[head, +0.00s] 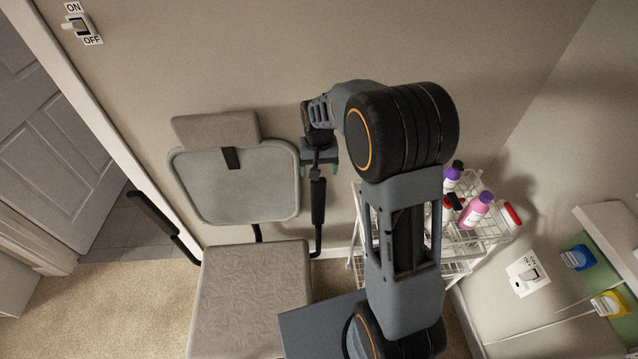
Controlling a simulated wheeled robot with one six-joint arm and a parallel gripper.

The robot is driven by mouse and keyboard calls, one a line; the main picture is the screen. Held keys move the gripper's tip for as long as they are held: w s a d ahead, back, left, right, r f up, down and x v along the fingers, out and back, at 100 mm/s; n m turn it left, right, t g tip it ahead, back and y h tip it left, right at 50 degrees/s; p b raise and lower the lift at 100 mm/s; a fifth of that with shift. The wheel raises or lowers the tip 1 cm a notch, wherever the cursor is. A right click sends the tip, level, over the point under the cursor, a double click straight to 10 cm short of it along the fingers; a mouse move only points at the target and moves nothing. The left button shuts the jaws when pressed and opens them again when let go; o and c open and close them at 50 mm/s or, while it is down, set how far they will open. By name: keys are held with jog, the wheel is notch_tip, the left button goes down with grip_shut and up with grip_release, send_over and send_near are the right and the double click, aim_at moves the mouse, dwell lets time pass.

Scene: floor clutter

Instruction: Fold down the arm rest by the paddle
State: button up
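A chair has a grey padded backrest (235,188), a headrest (216,129) and a patterned seat (250,295). Its right arm rest (318,203) stands upright beside the backrest, with a dark pad. A small paddle (315,174) shows at the top of that arm rest. The left arm rest (152,214) slants outward at the left. My gripper (320,168) is just above the right arm rest, pointing down the picture. Its greenish fingertips are apart, one on each side of the paddle's line. I cannot tell whether they touch it.
A white wire cart (462,240) with bottles (476,210) stands right of the chair, partly behind my arm. The wall is close behind the chair. A light switch (80,27), a door (55,130), another switch (528,275) and a shelf (612,220) are at the sides. Carpet shows at lower left.

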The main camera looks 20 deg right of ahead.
send_over(318, 201)
notch_tip(318, 201, down, 8)
jog(key=shift+d+p, duration=0.15)
jog(key=shift+p, duration=0.15)
jog(key=c, duration=1.3)
